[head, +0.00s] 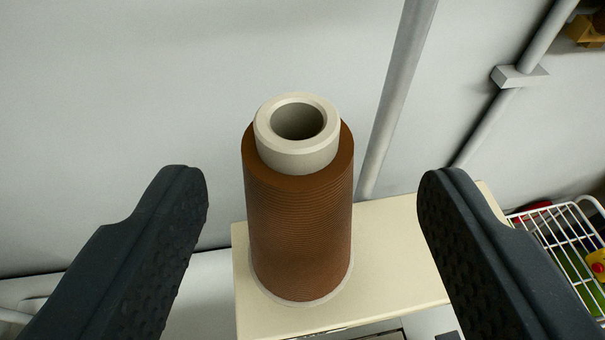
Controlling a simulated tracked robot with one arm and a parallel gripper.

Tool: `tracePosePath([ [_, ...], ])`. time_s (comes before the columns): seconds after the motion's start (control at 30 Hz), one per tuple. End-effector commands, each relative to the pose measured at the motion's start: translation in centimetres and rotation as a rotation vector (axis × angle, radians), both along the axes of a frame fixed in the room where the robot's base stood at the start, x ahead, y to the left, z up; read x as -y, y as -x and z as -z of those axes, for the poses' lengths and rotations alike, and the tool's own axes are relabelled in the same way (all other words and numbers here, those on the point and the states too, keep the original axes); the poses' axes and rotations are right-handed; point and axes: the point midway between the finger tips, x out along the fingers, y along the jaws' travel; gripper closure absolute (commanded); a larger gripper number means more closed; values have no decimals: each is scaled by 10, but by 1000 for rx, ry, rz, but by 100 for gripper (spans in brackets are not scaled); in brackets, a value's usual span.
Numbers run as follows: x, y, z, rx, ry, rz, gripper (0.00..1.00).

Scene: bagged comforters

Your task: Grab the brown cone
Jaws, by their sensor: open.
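The brown cone (298,235) is a spool of brown thread wound on a pale core with a hollow top. It stands upright on a cream-coloured stand (395,255), near the left part of its top. My gripper (312,180) is open. One black finger is at the left of the cone and the other at the right, with visible gaps on both sides in the picture. The right gap is wider than the left one. Nothing is held between the fingers. The fingers partly cover the stand's right side.
A pale wall (130,110) stands behind the stand. A grey pipe (398,95) runs up it behind the cone. At the right is a white wire basket (560,235) with coloured items in it. The stand's top right of the cone is bare.

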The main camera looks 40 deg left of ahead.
Motion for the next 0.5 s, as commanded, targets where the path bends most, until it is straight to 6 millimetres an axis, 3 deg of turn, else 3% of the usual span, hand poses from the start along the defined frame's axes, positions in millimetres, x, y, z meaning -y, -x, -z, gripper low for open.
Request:
tracePosePath([
  [0.27, -7, -6, 2, -1, 0, -1, 40],
  [0.5, -25, -23, 3, -2, 0, -3, 40],
])
